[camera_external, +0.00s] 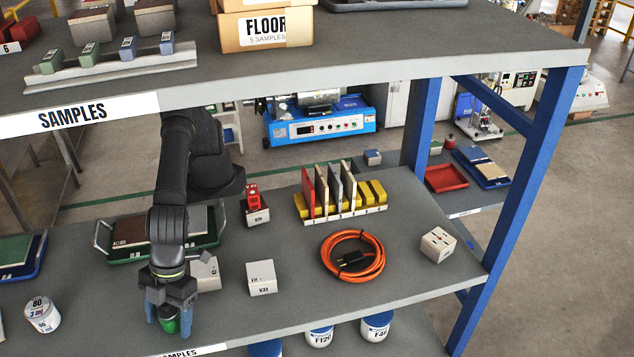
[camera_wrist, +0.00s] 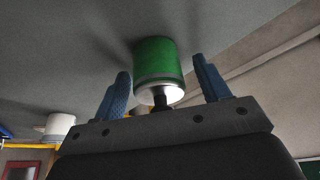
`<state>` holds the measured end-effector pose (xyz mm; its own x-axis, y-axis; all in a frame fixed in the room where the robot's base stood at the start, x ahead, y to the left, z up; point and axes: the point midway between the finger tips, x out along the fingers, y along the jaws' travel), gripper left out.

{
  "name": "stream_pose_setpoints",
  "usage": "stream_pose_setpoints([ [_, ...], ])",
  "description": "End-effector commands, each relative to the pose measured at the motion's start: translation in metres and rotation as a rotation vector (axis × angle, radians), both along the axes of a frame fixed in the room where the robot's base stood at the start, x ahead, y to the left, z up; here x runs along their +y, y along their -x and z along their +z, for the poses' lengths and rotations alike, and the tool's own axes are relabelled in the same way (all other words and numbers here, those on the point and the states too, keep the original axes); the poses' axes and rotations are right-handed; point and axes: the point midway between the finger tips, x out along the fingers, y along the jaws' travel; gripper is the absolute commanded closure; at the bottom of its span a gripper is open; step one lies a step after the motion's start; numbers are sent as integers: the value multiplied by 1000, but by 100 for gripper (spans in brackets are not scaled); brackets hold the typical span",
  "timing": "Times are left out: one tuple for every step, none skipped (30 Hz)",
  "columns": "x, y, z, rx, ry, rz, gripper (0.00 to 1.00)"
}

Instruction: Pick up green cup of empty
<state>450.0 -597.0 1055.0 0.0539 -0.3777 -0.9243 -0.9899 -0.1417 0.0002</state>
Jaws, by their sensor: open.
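The green cup (camera_wrist: 157,62) shows between and beyond my blue fingertips in the wrist view, with a pale lower band and a bright white end. In the external view the green cup (camera_external: 169,324) is mostly hidden under my gripper (camera_external: 167,316), near the shelf's front edge. My gripper also shows in the wrist view (camera_wrist: 165,88), with its blue fingers spread apart on either side of the cup. A gap shows between the cup and each finger there, so the cup is not gripped. No label or word on the cup can be read.
A white cup (camera_external: 42,315) stands at left. White blocks (camera_external: 262,277), an orange cable coil (camera_external: 352,256) and a tile rack (camera_external: 340,208) lie to the right. A green tray (camera_external: 113,256) is behind my arm. The upper SAMPLES shelf (camera_external: 330,75) hangs above.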

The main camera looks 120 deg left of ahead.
Motion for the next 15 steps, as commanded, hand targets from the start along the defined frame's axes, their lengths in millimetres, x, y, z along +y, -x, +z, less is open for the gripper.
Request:
stream_pose_setpoints([
  [-1,0,-1,0,1,0,31],
  [-1,0,0,0,1,0,31],
  [0,0,0,-1,1,0,31],
  [0,0,0,-1,1,0,31],
  [0,0,0,-1,1,0,31],
  [0,0,0,0,1,0,35],
  [0,0,0,0,1,0,41],
  [0,0,0,0,1,0,47],
  [0,0,0,-1,1,0,55],
  [0,0,0,-1,1,0,61],
  [0,0,0,0,1,0,67],
  [0,0,0,0,1,0,75],
  [0,0,0,-1,1,0,81],
  [0,0,0,-1,1,0,84],
  [0,0,1,-1,2,0,84],
])
